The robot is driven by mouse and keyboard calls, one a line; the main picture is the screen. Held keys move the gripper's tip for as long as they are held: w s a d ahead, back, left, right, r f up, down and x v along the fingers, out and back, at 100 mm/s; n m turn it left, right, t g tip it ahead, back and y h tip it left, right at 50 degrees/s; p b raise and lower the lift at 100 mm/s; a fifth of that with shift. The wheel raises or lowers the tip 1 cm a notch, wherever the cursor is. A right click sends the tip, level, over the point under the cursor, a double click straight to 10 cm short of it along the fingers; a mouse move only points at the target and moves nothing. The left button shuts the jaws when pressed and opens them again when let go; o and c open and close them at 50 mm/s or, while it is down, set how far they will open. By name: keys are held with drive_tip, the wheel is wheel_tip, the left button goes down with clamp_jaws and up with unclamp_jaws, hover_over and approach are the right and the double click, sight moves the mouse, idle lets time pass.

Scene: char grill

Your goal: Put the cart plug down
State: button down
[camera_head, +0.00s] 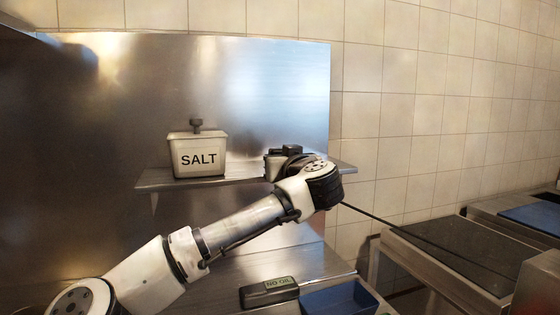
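My arm reaches up from the lower left, and its black-and-white wrist ends in front of the right part of the steel shelf (230,179). The fingers of my gripper are hidden behind the wrist. A dark shape (275,164) shows just beyond the wrist at shelf height; I cannot tell whether it is my gripper, the cart plug or a separate object. A thin black cable (375,217) runs from behind the wrist down to the right, over a dark-topped counter unit (455,250). I cannot make out the plug itself.
A white SALT box (199,158) with a dark knob stands on the shelf, left of the wrist. Below are a black NO OIL holder (268,292) and a blue tray (340,299). A steel panel (110,150) backs the shelf, and a tiled wall (430,90) is at right.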

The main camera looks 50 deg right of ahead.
drive_tip(key=shift+f, duration=0.15)
drive_tip(key=shift+f, duration=0.2)
drive_tip(key=c, duration=1)
unclamp_jaws()
drive_tip(key=shift+r, duration=0.1)
